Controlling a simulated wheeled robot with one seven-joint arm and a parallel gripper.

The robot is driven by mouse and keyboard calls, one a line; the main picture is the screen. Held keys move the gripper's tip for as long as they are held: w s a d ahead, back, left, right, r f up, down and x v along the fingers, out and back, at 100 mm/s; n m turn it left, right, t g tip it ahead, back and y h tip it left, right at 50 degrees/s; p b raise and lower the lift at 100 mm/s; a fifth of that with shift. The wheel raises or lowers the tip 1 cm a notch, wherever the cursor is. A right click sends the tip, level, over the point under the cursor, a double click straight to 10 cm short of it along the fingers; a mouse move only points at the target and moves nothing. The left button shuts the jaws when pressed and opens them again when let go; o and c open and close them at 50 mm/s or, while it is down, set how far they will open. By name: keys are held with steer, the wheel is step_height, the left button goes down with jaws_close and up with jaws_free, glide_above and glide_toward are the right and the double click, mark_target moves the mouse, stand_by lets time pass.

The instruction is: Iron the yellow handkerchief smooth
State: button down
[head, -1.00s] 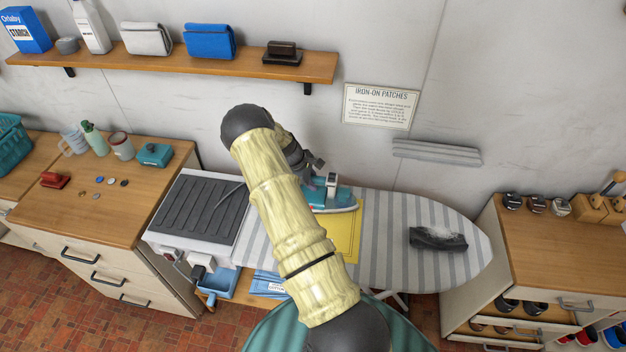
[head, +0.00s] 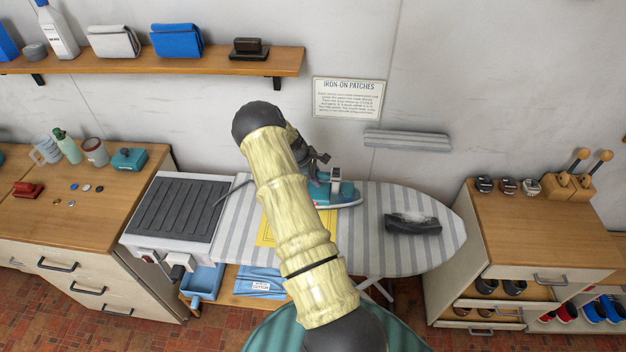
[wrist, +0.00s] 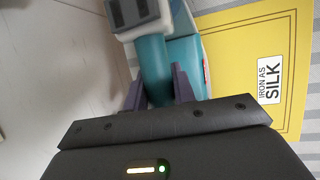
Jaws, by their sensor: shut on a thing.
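A teal iron (head: 345,191) with a pale top part is on the striped ironing board, its nose to the right. My gripper (head: 316,163) is shut on the iron's teal handle; in the wrist view the two purple fingers (wrist: 158,90) flank it. The yellow handkerchief (head: 268,232) lies on the board, partly hidden behind my arm. In the wrist view it looks flat beside the iron, with a white "IRON AS SILK" label (wrist: 270,80). The iron is at the handkerchief's edge; how much overlaps is hidden.
The ironing board (head: 385,258) is clear between the teal iron and a dark iron-shaped object (head: 412,223) near its right end. A grey ribbed rest (head: 178,208) adjoins the board's left end. A folded blue cloth (head: 260,283) lies on a shelf below.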

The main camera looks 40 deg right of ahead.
steer(key=r, duration=0.2)
steer(key=r+p, duration=0.1)
steer(key=shift+s+d, duration=0.25)
steer(key=shift+d, duration=0.05)
steer(key=shift+w+a+r+p, duration=0.1)
steer(key=shift+w+r+p, duration=0.15)
steer(key=shift+r+p, duration=1.3)
steer(key=shift+r, duration=1.1)
steer(key=shift+s, duration=0.15)
